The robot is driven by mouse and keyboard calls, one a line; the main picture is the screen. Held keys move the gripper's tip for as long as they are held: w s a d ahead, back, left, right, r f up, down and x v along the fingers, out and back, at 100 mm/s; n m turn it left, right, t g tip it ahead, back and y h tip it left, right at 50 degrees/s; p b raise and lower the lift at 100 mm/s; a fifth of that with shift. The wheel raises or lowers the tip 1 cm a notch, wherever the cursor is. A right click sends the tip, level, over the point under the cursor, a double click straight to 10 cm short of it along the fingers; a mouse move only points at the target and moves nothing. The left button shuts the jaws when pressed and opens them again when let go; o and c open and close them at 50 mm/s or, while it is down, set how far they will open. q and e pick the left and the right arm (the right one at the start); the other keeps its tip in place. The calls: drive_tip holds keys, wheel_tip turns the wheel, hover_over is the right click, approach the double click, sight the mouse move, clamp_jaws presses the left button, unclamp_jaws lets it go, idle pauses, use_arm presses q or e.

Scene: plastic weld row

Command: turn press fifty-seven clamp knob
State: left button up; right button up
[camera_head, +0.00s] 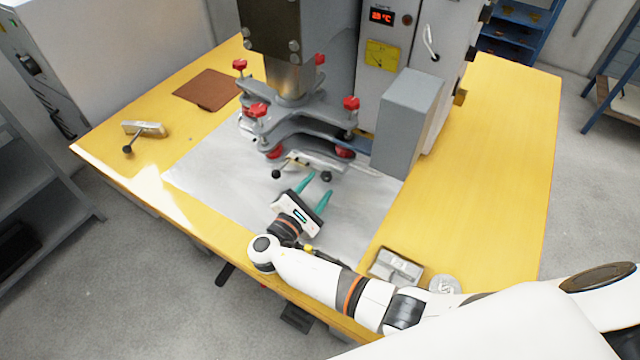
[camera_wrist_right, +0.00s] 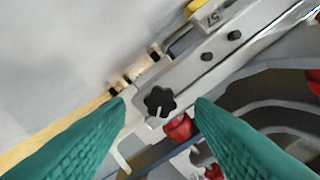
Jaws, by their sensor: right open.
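The clamp knob is a black lobed knob (camera_wrist_right: 160,101) with a pale pointer mark. It sits on a grey clamp bar (camera_wrist_right: 190,65) marked 57; in the head view the knob (camera_head: 326,176) is at the front of the press (camera_head: 290,110). My right gripper (camera_head: 319,185) has teal fingers and is open, in front of the knob. In the right wrist view its fingertips are on either side of the knob, with gaps visible; I cannot tell how far they are from it in depth. My left gripper is not in view.
Red knobs (camera_head: 351,103) stand around the press plates. A grey box (camera_head: 408,120) is right of them. A clamp piece with a black-tipped handle (camera_head: 145,129) lies on the yellow table (camera_head: 500,150) at left. A grey block (camera_head: 395,268) is near the front edge. The table's right side is clear.

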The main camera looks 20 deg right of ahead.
drive_tip(key=b+v, duration=0.1)
drive_tip(key=v, duration=0.9)
